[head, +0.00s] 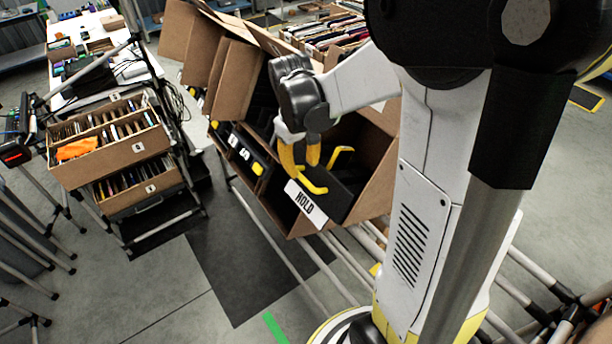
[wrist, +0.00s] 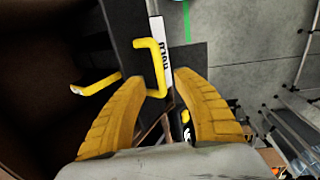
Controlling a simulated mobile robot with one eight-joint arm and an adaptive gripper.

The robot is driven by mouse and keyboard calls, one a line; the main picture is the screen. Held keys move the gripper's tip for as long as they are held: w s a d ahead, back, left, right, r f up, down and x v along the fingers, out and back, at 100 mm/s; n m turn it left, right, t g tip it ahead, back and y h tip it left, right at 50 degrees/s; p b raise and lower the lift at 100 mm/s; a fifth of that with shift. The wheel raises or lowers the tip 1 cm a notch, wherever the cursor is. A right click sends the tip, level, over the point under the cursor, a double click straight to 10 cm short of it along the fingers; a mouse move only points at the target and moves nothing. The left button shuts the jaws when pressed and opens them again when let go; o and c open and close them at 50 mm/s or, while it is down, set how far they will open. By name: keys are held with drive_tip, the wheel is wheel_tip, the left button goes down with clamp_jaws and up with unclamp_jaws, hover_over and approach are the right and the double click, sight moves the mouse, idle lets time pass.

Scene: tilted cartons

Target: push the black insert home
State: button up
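The black insert (head: 339,203) sits tilted in the open mouth of a brown carton (head: 375,172), with a white HOLD label (head: 306,204) along its front edge. Two bent yellow handles stand on it, a near one (head: 314,187) and a far one (head: 341,152). My gripper (head: 307,166) has yellow fingers and hangs over the insert close to the near handle. In the wrist view my gripper (wrist: 158,80) is open, its fingers apart. The near handle (wrist: 162,70) shows between the fingertips, with the insert (wrist: 125,35) beyond. I cannot tell whether a finger touches it.
A neighbouring carton holds a black insert (head: 248,152) to the left. Raised brown flaps (head: 232,80) stand behind it. A cart with file boxes (head: 110,148) stands at the far left. Rack rails (head: 285,262) run below the cartons. The floor in front is clear around a dark mat (head: 245,275).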

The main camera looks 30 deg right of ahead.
sight(305, 178)
drive_tip(key=f, duration=0.5)
drive_tip(key=shift+d+f, duration=0.2)
drive_tip(key=shift+d, duration=0.1)
clamp_jaws()
